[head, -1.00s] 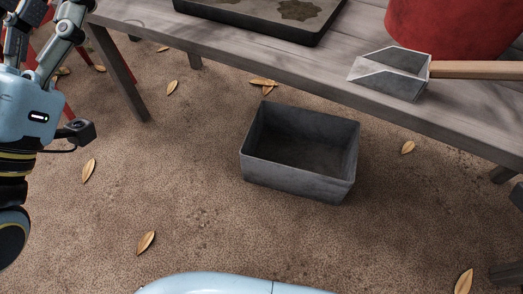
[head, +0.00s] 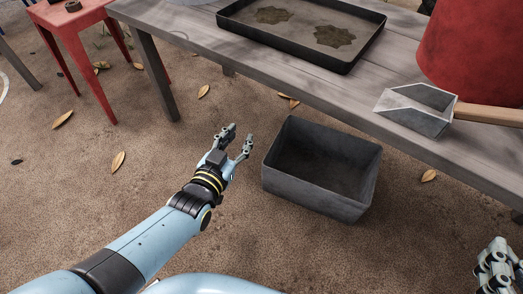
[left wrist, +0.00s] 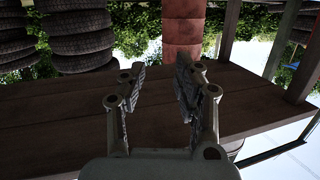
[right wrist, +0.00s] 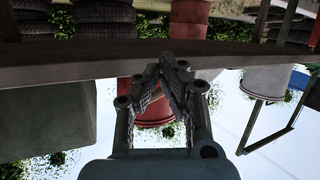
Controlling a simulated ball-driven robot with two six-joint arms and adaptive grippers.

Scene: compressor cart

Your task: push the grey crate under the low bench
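The grey crate (head: 312,196) is an open-topped box standing upright on the ground in front of the low bench (head: 300,84). In the head view its far rim comes close to the bench's front edge; most of the crate shows clear of the bench. My left gripper (head: 238,138) is open and empty, just left of the crate with a small gap. Its spread fingers also show in the left wrist view (left wrist: 158,85). My right gripper (head: 497,258) is at the lower right edge, right of the crate and partly cut off. In the right wrist view (right wrist: 168,62) its fingertips meet with nothing visible between them.
On the bench are a black tray (head: 292,54), a metal scoop (head: 425,125) with a wooden handle, and a large red container (head: 470,60). A bench leg (head: 156,75) stands left of the crate. A red stool (head: 85,30) is at upper left. Ground before the crate is clear except leaves.

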